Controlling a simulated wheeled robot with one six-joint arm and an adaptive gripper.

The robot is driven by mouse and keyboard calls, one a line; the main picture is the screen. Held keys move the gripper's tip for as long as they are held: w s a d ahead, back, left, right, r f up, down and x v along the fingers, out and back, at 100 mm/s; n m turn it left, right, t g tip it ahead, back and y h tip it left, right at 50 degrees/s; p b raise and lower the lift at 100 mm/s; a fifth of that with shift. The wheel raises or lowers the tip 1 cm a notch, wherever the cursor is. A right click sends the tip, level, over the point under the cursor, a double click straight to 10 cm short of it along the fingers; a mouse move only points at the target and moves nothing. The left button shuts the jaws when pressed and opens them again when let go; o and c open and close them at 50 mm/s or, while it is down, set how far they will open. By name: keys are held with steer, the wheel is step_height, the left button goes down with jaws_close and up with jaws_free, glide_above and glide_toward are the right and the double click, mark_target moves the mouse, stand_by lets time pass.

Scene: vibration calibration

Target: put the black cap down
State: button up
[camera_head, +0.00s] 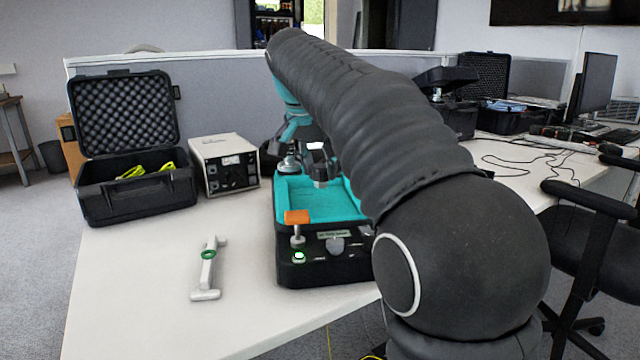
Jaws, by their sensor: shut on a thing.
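My gripper (317,162) is small in the head view, partly behind my own dark sleeved arm. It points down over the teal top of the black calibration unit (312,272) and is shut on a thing. The black cap cannot be made out clearly at the fingertips. I cannot tell whether what is held touches the teal surface.
An open black foam-lined case (135,205) with yellow-green items stands at the left, beside a beige instrument box (225,165). A white tool with a green ring (208,268) lies on the white table (140,290). The table's front left is otherwise clear.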

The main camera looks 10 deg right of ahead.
mark_target(320, 180)
steer(key=shift+f+b, duration=0.3)
steer(key=shift+f, duration=1.4)
steer(key=shift+f, duration=0.1)
steer(key=shift+f, duration=0.1)
steer(key=o, duration=1.2)
steer(key=shift+c, duration=0.2)
steer(key=shift+r, duration=0.25)
steer(key=p+v, duration=0.2)
steer(key=v, duration=1)
steer(key=shift+p, duration=0.3)
